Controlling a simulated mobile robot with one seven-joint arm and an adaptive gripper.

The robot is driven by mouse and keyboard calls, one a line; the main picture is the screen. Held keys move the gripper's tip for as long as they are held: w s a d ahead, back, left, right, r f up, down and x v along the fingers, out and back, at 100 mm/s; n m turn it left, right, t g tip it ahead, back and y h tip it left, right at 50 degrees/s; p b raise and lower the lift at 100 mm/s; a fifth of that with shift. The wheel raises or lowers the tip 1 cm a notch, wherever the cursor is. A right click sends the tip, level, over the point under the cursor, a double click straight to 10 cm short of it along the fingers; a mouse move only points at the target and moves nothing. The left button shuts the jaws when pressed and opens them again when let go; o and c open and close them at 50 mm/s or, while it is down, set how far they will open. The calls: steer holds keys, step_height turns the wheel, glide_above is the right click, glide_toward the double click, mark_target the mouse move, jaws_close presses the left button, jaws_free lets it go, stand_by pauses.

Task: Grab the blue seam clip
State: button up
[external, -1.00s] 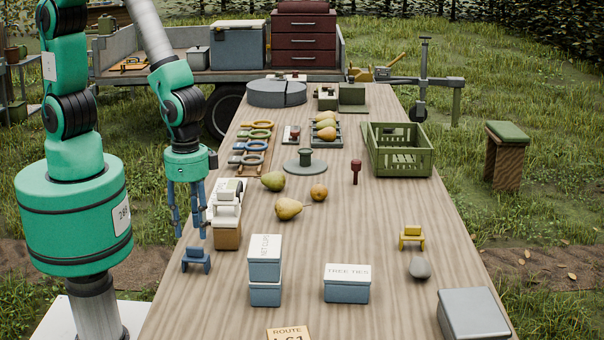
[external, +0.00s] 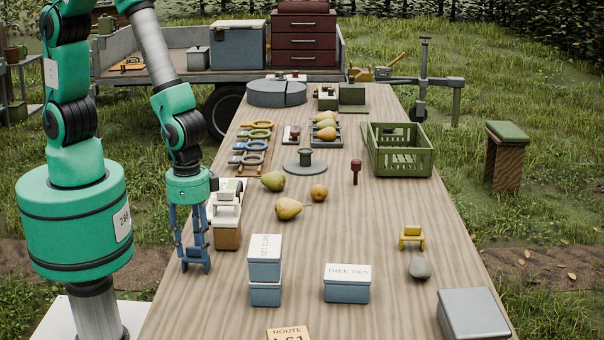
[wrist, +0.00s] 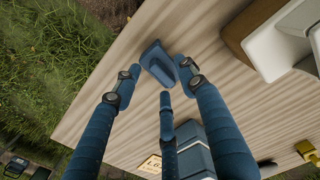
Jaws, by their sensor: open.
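The blue seam clip (external: 196,261) stands on the left edge of the wooden table, in front of the white machine on a brown block. In the wrist view the clip (wrist: 158,64) lies between and just beyond my fingertips. My gripper (external: 193,258) points down over the clip with its blue fingers spread to either side of it. The gripper (wrist: 158,90) is open and holds nothing. In the external view the fingers partly cover the clip, and I cannot tell whether they touch it.
The white machine (external: 227,205) on its brown block stands close behind and right of the clip. Boxes marked net clips (external: 265,270) and tree ties (external: 347,290) stand to the right. A yellow clip (external: 412,237) is farther right. The table's left edge is close by.

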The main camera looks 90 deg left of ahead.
mark_target(194, 248)
stand_by(0.4)
jaws_close()
steer(key=shift+r, duration=0.2)
steer(key=shift+r+p, duration=0.3)
steer(key=shift+r, duration=0.3)
step_height(194, 248, up, 2)
steer(key=shift+r+p, duration=0.1)
steer(key=shift+p, duration=0.35)
steer(key=s+a+p, duration=0.1)
steer(key=s+a, duration=0.3)
steer(key=s, duration=0.3)
steer(key=s+a+r+p, duration=0.1)
steer(key=s+a, duration=0.3)
steer(key=s, duration=0.2)
steer(key=shift+s+r+p, duration=0.15)
steer(key=shift+s+p, duration=0.15)
steer(key=shift+s, duration=0.1)
steer(key=shift+a, duration=0.1)
